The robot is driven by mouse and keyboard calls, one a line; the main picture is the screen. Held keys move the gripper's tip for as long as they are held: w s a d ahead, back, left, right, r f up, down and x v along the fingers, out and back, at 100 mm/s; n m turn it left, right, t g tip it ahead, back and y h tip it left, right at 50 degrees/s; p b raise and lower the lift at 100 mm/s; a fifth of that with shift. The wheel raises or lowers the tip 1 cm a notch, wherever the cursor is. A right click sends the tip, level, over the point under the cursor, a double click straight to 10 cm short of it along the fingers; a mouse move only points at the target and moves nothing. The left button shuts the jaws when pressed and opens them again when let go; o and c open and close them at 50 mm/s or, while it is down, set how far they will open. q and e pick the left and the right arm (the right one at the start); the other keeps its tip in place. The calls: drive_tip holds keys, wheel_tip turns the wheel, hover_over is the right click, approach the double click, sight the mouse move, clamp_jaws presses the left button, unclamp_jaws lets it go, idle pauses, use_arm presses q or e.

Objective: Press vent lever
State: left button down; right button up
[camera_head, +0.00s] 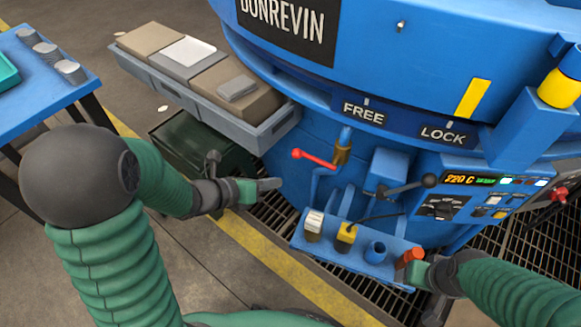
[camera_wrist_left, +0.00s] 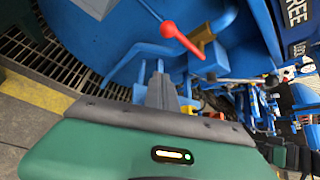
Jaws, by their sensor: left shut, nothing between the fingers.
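A lever with a red handle (camera_head: 314,157) sticks out to the left from a brass fitting (camera_head: 342,151) on the blue furnace body. A second lever with a black knob (camera_head: 429,180) sits to its right on a blue box. No label tells me which is the vent lever. My left gripper (camera_head: 272,184) is shut and empty, below and left of the red handle and apart from it. In the left wrist view the red handle (camera_wrist_left: 182,38) is beyond the fingers (camera_wrist_left: 160,92). My right gripper (camera_head: 408,264) is at the rack's right end by an orange-red piece; its fingers are unclear.
A blue rack (camera_head: 345,262) with several holders juts out below the levers. A grey tray (camera_head: 215,105) with blocks hangs on the furnace's left side. A control panel (camera_head: 485,195) reading 220 C is at right. A blue table (camera_head: 40,85) stands at far left.

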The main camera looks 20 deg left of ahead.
use_arm(q)
drive_tip(key=b+x, duration=0.5)
drive_tip(key=x, duration=0.6)
drive_tip(key=r, duration=0.1)
drive_tip(key=a+r+p, duration=0.1)
drive_tip(key=a+r, duration=0.1)
drive_tip(key=shift+w+r+p, duration=0.3)
drive_tip(key=shift+w+r, duration=0.05)
drive_tip(key=shift+w, duration=0.05)
drive_tip(key=shift+w, duration=0.1)
